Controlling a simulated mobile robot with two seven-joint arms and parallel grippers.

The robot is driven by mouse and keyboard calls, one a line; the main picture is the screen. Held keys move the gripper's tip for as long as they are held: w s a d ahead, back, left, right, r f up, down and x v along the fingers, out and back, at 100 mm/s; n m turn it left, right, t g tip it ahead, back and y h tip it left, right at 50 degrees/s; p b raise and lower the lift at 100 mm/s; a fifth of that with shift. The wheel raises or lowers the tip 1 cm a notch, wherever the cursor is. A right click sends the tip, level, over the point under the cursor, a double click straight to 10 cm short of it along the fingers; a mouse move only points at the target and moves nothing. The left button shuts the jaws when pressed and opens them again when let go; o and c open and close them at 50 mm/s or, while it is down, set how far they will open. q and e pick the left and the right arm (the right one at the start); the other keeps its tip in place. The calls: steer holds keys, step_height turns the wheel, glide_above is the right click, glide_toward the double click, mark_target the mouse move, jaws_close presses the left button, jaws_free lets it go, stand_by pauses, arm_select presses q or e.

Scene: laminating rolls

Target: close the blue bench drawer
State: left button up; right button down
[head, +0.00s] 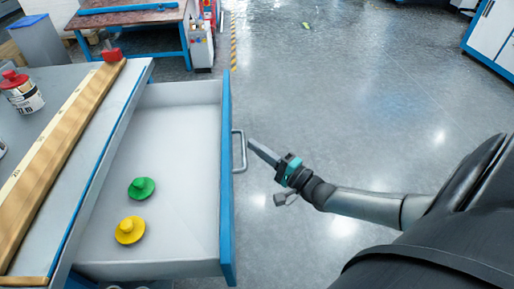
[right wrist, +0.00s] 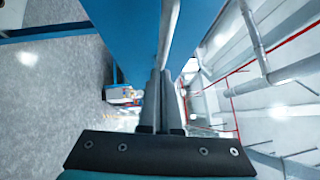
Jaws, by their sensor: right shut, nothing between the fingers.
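The blue bench drawer (head: 227,200) stands pulled out from the bench in the head view. Its inside is pale and holds a green knobbed piece (head: 141,188) and a yellow one (head: 130,230). A grey bar handle (head: 240,151) is on its blue front. My right gripper (head: 252,143) is shut and empty, its tips close to the handle on the outer side. In the right wrist view the fingers (right wrist: 160,75) point at the handle bar (right wrist: 168,35) beside the blue front (right wrist: 125,30). I cannot tell whether they touch. My left gripper is not in view.
The grey bench top (head: 75,85) carries a long wooden strip (head: 60,140) and a red-lidded can (head: 22,92). Another blue-framed table (head: 135,15) and a grey bin (head: 38,40) stand behind. The floor (head: 340,90) right of the drawer is clear.

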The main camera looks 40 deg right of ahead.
mark_target(157, 167)
stand_by(0.3)
steer(key=w+a, duration=0.2)
steer(key=a, duration=0.1)
steer(key=w+a, duration=0.2)
steer(key=a, duration=0.2)
steer(key=w+a, duration=0.2)
steer(key=a, duration=0.2)
steer(key=shift+w+a+r, duration=0.1)
steer(key=shift+w, duration=0.3)
steer(key=w+a+b, duration=0.1)
steer(key=w+a, duration=0.1)
steer(key=a, duration=0.1)
steer(key=w+a+b, duration=0.1)
steer(key=w+a, duration=0.1)
steer(key=a, duration=0.2)
steer(key=w+a+b, duration=0.1)
steer(key=w+a, duration=0.1)
steer(key=a, duration=0.2)
steer(key=shift+w, duration=0.4)
steer(key=shift+w+a, duration=0.15)
steer(key=shift+a, duration=0.15)
steer(key=shift+w+a, duration=0.15)
steer(key=shift+a, duration=0.15)
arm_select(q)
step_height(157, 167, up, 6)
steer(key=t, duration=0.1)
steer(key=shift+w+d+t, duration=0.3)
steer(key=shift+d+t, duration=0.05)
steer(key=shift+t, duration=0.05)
